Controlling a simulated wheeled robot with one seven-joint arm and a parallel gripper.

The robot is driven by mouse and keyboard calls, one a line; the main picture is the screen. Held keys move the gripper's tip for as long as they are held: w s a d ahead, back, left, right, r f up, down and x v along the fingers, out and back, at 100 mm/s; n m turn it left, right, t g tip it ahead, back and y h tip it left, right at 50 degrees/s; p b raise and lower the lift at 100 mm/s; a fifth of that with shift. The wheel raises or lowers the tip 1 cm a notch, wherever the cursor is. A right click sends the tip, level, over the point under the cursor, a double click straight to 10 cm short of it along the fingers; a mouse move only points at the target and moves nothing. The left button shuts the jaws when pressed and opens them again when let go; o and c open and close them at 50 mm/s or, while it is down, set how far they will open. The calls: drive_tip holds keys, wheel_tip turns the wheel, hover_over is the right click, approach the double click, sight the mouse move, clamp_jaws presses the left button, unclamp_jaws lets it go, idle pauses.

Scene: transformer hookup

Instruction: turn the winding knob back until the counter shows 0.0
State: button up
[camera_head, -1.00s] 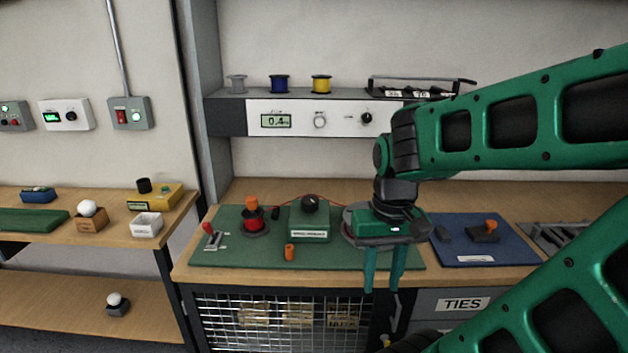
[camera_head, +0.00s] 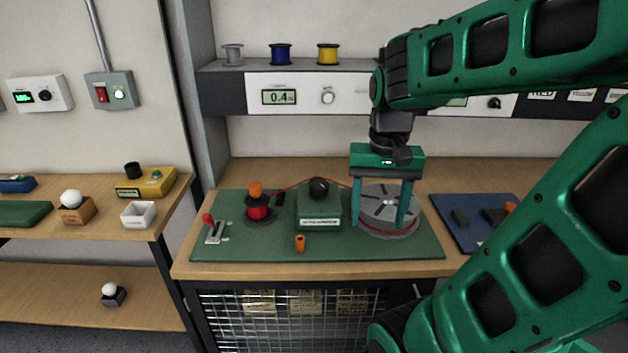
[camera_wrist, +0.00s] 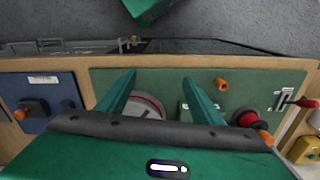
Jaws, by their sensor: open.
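The counter (camera_head: 278,97) is a small display on the white shelf panel and reads 0.4. A round pale knob (camera_head: 327,96) sits right of it; its label is too small to read. A grey round disc (camera_head: 385,205) with red wire at its rim lies on the green mat. A green box (camera_head: 319,210) with a black knob (camera_head: 318,187) stands left of the disc. I cannot tell which of these is the winding knob. My gripper (camera_head: 380,220) is open and empty, fingers pointing down at the disc. The wrist view shows the disc (camera_wrist: 147,106) beyond the fingers.
A red wire spool (camera_head: 258,209), an orange piece (camera_head: 300,243) and a red-handled lever (camera_head: 212,229) are on the green mat (camera_head: 270,255). A blue mat (camera_head: 462,235) lies to the right. Spools (camera_head: 281,54) stand on the shelf. My arm hides part of the panel.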

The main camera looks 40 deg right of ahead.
drive_tip(key=w+d+r+m, duration=0.1)
drive_tip(key=w+r+m, duration=0.25)
drive_tip(key=w, duration=0.55)
wheel_tip(320, 180, up, 4)
drive_tip(key=f+m, duration=0.1)
drive_tip(key=m, duration=0.3)
hover_over(318, 183)
drive_tip(key=shift+n, duration=0.25)
wheel_tip(318, 183, down, 10)
drive_tip(key=shift+s+f, duration=0.1)
drive_tip(key=shift+s, duration=0.05)
drive_tip(key=c, duration=1.1)
